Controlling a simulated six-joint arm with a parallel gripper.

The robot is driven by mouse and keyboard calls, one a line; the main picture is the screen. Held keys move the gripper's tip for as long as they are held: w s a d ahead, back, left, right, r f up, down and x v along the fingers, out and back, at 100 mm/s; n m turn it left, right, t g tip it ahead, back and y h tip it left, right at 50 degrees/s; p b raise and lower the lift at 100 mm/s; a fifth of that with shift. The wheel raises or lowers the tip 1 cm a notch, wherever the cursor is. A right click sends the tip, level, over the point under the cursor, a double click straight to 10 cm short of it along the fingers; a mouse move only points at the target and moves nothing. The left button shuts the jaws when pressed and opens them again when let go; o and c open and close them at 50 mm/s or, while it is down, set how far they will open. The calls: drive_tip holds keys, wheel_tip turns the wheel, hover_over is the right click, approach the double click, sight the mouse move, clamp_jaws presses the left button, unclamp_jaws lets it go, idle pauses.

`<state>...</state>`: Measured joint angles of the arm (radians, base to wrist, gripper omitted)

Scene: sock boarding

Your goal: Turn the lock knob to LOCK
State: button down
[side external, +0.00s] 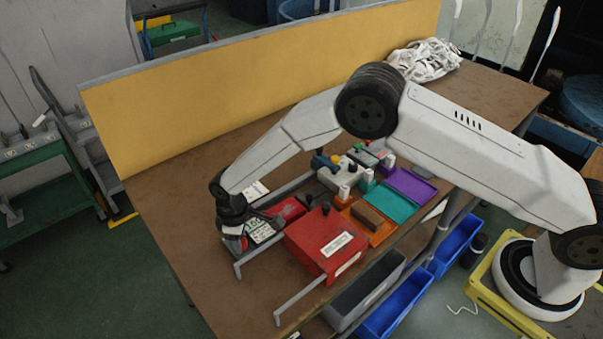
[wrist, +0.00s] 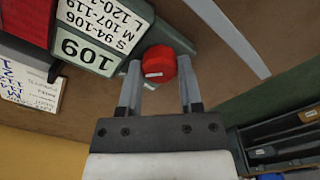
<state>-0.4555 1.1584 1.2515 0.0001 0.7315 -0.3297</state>
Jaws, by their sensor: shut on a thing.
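The lock knob (wrist: 159,63) is red and faceted, with a small white mark on its face. In the wrist view it sits between my fingertips. My gripper (wrist: 159,78) is shut on it, one finger on each side. The LOCK marking is not readable in either view.
A size card reading 109 (wrist: 80,52) lies beside the knob. A red box (side external: 318,242) stands right of my gripper, with teal and purple trays (side external: 410,187) beyond. Grey rails (side external: 300,303) stick out at the front. A yellow panel (side external: 250,85) closes the back.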

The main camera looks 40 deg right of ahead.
idle(0.3)
drive_tip(key=shift+c, duration=1.3)
unclamp_jaws()
drive_tip(key=shift+d+n, duration=0.1)
drive_tip(key=shift+n, duration=0.3)
drive_tip(key=shift+w+n, duration=0.1)
drive_tip(key=shift+n, duration=1)
drive_tip(key=r, duration=0.8)
drive_tip(key=shift+d+r, duration=0.15)
drive_tip(key=shift+d, duration=0.05)
drive_tip(key=s+d+r+m+t, duration=0.1)
drive_tip(key=s+d+r+m, duration=0.3)
drive_tip(key=s+d, duration=0.3)
drive_tip(key=s+d+r+m+t, duration=0.1)
drive_tip(key=s+d+r+m, duration=0.3)
drive_tip(key=d, duration=0.8)
drive_tip(key=shift+s+d+r, duration=0.35)
drive_tip(key=shift+s+r, duration=0.55)
drive_tip(key=shift+s, duration=0.45)
